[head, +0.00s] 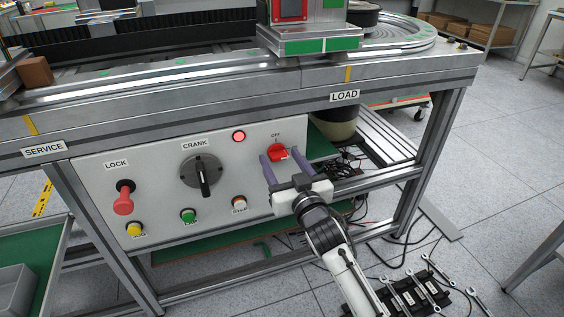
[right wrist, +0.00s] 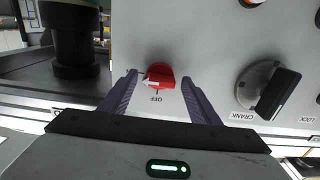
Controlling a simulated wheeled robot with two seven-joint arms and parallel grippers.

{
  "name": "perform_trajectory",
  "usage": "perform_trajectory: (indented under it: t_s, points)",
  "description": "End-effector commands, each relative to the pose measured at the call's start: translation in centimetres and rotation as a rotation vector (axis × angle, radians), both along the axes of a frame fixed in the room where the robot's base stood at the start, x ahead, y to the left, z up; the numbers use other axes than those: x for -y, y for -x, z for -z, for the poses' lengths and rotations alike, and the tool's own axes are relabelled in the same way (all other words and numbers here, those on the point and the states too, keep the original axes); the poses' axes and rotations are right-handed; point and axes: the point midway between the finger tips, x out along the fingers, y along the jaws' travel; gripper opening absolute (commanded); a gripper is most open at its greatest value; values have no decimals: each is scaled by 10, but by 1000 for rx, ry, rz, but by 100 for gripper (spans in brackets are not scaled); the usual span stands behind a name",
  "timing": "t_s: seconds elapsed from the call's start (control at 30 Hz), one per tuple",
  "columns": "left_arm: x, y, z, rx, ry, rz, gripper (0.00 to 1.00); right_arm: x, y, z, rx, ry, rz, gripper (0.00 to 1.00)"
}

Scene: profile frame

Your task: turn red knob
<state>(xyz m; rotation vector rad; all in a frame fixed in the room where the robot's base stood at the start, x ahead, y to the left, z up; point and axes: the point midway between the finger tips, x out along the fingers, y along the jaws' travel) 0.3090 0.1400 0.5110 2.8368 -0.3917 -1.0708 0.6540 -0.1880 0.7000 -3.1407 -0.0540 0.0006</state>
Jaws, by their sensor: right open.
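The red knob (head: 277,152) is on the right part of the white panel (head: 226,157), under an "OFF" label. In the right wrist view the red knob (right wrist: 160,77) shows a white pointer mark beside the "OFF" label. My right gripper (head: 280,159) is open, its two purple fingers pointing at the panel, one on each side of the knob. In the right wrist view the right gripper (right wrist: 159,80) has a gap between each finger and the knob. Whether the fingertips reach the panel is unclear. My left gripper does not show.
The panel also carries a black crank (head: 203,175), a red lock handle (head: 124,198), a lit red lamp (head: 239,136) and yellow, green and white-orange buttons. Cables (head: 345,165) hang right of the panel. Wrenches (head: 425,287) lie on a black holder at the lower right.

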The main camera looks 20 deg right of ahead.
Motion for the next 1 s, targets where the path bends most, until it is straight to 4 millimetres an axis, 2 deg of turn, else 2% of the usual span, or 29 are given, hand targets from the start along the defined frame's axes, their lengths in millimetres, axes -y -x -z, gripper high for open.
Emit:
perform_trajectory:
  t_s: [0.1, 0.33, 0.67, 1.0]
  points:
    - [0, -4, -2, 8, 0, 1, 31, 0, 0, 0, 0, 0, 0, 55]
    - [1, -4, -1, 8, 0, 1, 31, 0, 0, 0, 1, 0, 0, 16]
    - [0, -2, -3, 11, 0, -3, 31, 0, 0, -1, 2, 42, 0, 15]
    - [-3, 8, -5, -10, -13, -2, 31, 0, 0, -3, 10, 271, 0, 15]
